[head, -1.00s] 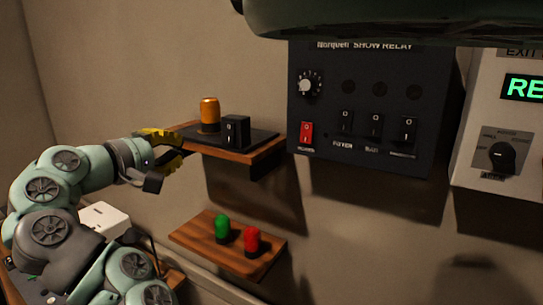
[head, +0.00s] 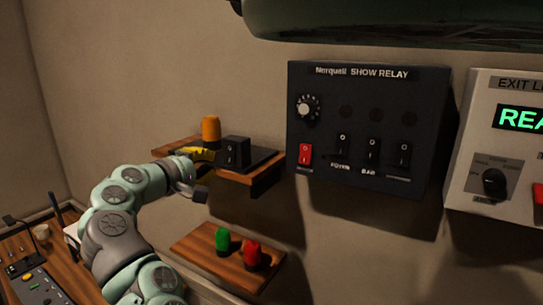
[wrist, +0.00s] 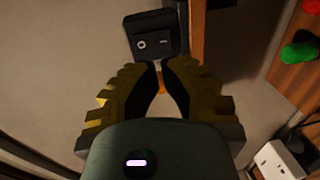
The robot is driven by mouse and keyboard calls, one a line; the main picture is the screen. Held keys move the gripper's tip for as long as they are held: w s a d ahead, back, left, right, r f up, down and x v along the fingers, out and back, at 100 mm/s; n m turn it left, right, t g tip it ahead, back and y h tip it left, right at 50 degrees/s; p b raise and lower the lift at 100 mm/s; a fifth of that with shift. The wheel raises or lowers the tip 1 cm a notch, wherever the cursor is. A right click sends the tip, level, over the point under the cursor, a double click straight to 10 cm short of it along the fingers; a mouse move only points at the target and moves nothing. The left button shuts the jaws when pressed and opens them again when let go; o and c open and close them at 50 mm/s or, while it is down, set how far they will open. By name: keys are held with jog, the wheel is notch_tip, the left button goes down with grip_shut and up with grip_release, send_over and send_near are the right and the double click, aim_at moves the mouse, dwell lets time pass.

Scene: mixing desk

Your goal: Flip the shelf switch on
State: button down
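The shelf switch is a black box (head: 236,152) with a rocker on its front, on the upper wooden shelf (head: 266,181). In the wrist view the switch (wrist: 142,46) is just ahead of the fingertips, its rocker showing a white circle and a white line. My gripper (head: 209,154) has yellow fingers and sits at the left of the switch in the head view. In the wrist view its fingertips (wrist: 160,66) come together, with a narrow gap behind them and nothing held. Whether they touch the switch cannot be told.
An orange cylinder (head: 211,130) stands behind the fingers. Below is a shelf (head: 204,262) with green (head: 223,243) and red (head: 251,254) domed pieces. A dark relay panel (head: 365,185) with a red switch (head: 305,155) hangs right. A grey panel (head: 500,205) is farther right.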

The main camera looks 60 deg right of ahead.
aim_at(227, 158)
jog(key=shift+w+d+f+p, duration=0.1)
jog(key=shift+w+d+p, duration=0.05)
jog(key=shift+d+p, duration=1)
jog(key=shift+w+d+f+p, duration=0.1)
jog(key=shift+d+p, duration=0.85)
jog(key=shift+d, duration=0.35)
jog(key=shift+d+f, duration=0.2)
jog(key=shift+d, duration=0.1)
jog(key=shift+f, duration=0.1)
